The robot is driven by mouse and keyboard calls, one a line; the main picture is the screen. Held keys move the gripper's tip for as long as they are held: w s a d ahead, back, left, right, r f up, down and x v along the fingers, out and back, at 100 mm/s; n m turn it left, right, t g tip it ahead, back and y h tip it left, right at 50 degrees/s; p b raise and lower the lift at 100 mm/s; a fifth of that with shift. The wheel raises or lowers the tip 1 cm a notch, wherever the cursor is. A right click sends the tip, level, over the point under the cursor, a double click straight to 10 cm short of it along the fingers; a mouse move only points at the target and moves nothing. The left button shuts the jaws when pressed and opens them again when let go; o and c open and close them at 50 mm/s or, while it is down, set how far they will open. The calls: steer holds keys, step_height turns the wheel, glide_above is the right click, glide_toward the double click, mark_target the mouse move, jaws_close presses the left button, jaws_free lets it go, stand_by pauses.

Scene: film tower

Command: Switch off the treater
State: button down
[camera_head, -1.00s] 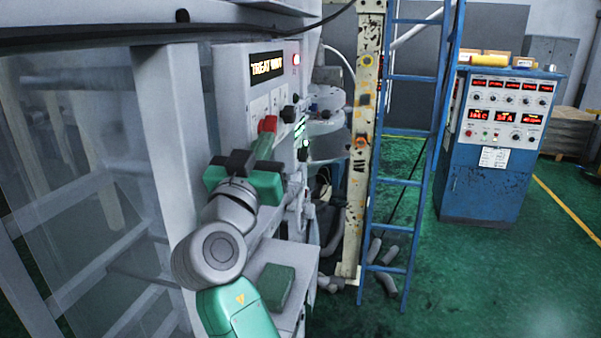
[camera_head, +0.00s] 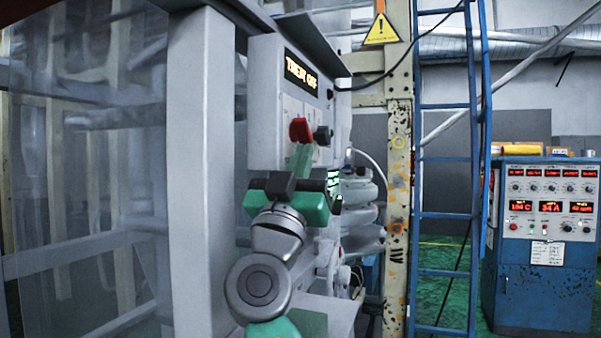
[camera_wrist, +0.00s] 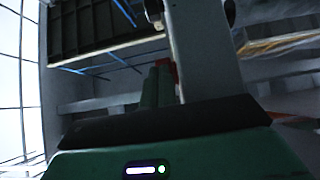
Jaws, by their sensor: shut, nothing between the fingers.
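The treater panel (camera_head: 262,105) is a pale grey box on the machine frame. Its lit display (camera_head: 301,74) seems to read "TREAT OFF". A red switch handle (camera_head: 300,130) sticks out below the display, with a dark knob (camera_head: 322,136) to its right. My gripper (camera_head: 302,150) is shut and empty, its green fingers overlapping the lower edge of the red handle. I cannot tell whether they touch it. In the wrist view the closed fingertips (camera_wrist: 158,75) have a bit of the red handle (camera_wrist: 172,72) behind them.
A clear screen (camera_head: 80,180) and a grey post (camera_head: 200,170) stand left of my arm. A worn cream column (camera_head: 399,190) and a blue ladder (camera_head: 447,215) stand to the right. A blue control cabinet (camera_head: 540,290) is farther right, past open green floor.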

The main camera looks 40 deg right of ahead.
steer(key=v, duration=0.7)
steer(key=shift+s+a+f, duration=0.2)
steer(key=shift+a+f, duration=0.05)
steer(key=shift+a, duration=0.05)
stand_by(0.3)
